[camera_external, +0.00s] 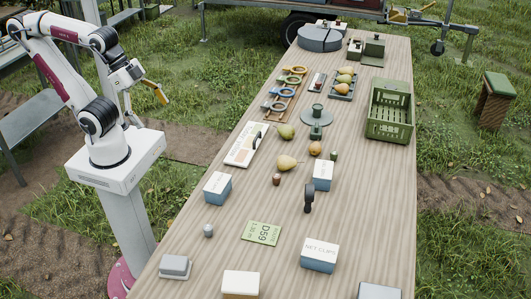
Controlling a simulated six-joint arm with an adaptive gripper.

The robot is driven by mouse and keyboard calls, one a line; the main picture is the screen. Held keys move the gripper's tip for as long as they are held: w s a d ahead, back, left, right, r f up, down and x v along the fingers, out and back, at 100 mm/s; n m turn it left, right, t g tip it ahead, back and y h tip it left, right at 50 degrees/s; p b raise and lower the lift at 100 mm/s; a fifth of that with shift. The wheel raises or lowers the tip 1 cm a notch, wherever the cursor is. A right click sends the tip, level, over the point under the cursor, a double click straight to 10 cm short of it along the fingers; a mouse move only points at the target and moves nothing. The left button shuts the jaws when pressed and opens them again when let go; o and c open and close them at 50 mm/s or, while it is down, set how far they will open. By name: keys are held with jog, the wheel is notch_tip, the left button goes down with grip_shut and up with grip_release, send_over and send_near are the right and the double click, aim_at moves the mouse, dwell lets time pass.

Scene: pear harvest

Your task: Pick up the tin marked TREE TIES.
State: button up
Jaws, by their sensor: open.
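No label reading TREE TIES can be made out. Several tins stand on the long wooden table. A blue tin with a white lid (217,187) is at the left edge, its lettering too small to read. A similar tin (322,175) stands right of the middle, also unreadable. A blue tin (319,257) in front reads NET CLIPS. A white-lidded tin with a brown side (241,285) is at the front edge of the picture, with no legible label. My gripper (161,95) is open and empty, raised left of the table, well away from all the tins.
A green card marked D59 (262,233), a grey box (175,266), a dark upright tool (309,198) and loose pears (287,162) lie among the tins. A green crate (389,112), a pear tray (343,84) and a ring rack (284,95) stand farther back.

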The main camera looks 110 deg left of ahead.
jog(key=w+a+f+m+t+y, duration=0.1)
jog(key=w+a+m, duration=0.4)
jog(key=w, duration=0.5)
jog(key=w+a+f+m+t, duration=0.2)
jog(key=w+m, duration=0.4)
jog(key=w, duration=0.5)
jog(key=w+a+f+m+t+y, duration=0.1)
jog(key=w+a+m, duration=0.4)
jog(key=w, duration=0.5)
jog(key=w+a+f+m+t, duration=0.2)
jog(key=w+a+f+m, duration=0.2)
jog(key=w+f+m, duration=0.45)
jog(key=m+t, duration=0.1)
jog(key=m, duration=0.8)
send_near(318, 168)
jog(key=w+a, duration=0.1)
jog(key=w, duration=0.1)
jog(key=shift+w+a+f+m+t+h, duration=0.15)
jog(key=shift+a+f+m+t+h, duration=0.15)
jog(key=shift+f+m+t+h, duration=0.25)
jog(key=shift+f+g, duration=0.1)
jog(key=shift+g, duration=0.15)
jog(key=shift+x, duration=1.3)
jog(key=shift+w, duration=0.1)
jog(key=shift+x, duration=2.5)
